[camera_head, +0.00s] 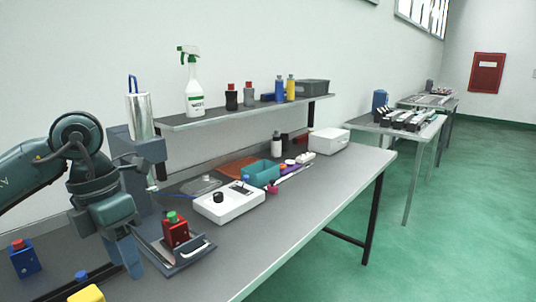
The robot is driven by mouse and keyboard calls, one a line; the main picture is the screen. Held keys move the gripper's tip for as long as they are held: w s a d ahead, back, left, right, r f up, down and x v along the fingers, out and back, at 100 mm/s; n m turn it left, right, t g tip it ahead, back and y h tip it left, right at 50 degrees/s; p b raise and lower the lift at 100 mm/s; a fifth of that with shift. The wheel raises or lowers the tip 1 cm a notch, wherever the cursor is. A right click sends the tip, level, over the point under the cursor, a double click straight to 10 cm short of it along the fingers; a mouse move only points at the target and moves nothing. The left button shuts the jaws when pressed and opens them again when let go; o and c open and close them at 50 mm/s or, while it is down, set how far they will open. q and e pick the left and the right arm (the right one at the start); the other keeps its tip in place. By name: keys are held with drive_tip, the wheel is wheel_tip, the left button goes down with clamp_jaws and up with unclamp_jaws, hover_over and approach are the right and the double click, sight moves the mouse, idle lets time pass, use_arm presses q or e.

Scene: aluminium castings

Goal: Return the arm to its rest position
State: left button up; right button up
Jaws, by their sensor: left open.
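My left arm (95,170) comes in from the left, bent at the elbow, with its wrist pointing down over the near left part of the bench. My left gripper (118,270) is open, with its fingers low near the bench top. I see nothing held between them. A red block with a green knob (175,232) stands just right of the gripper on a grey angled stand (195,256), apart from the fingers. My right arm and right gripper are not in view.
A blue block (24,262) and a yellow block (88,294) stand left of and below the gripper. A white device (230,204), a teal bin (262,174) and a white box (325,141) stand farther along. A shelf (235,113) holds bottles. The bench's front right is clear.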

use_arm(q)
drive_tip(key=s+d+f+m+g+h, duration=0.1)
drive_tip(key=s+d+f+g+h, duration=0.1)
drive_tip(key=d+h, duration=0.35)
drive_tip(key=s+d+f+g+h, duration=0.2)
drive_tip(key=d+f, duration=0.1)
drive_tip(key=d, duration=0.6)
drive_tip(key=d+r+n+t+h, duration=0.2)
drive_tip(key=d+r+n+h, duration=0.2)
drive_tip(key=d+n+h, duration=0.6)
drive_tip(key=w+a+f+n+t+y+p, duration=0.1)
drive_tip(key=w+a+f+n+t+y, duration=0.25)
drive_tip(key=f+n+t, duration=0.45)
drive_tip(key=w+a+f+n+t+y, duration=0.25)
drive_tip(key=a+n+t, duration=0.25)
drive_tip(key=n+t, duration=0.75)
drive_tip(key=s+a+f+n+g+y, duration=0.3)
drive_tip(key=s+a+f+n+y, duration=0.1)
drive_tip(key=f, duration=0.7)
drive_tip(key=s+a+f+n+g+y, duration=0.4)
drive_tip(key=s+f+n+y, duration=0.2)
drive_tip(key=s+f, duration=0.3)
wheel_tip(320, 180, down, 3)
drive_tip(key=shift+s+r+p, duration=0.15)
drive_tip(key=shift+s+p, duration=0.15)
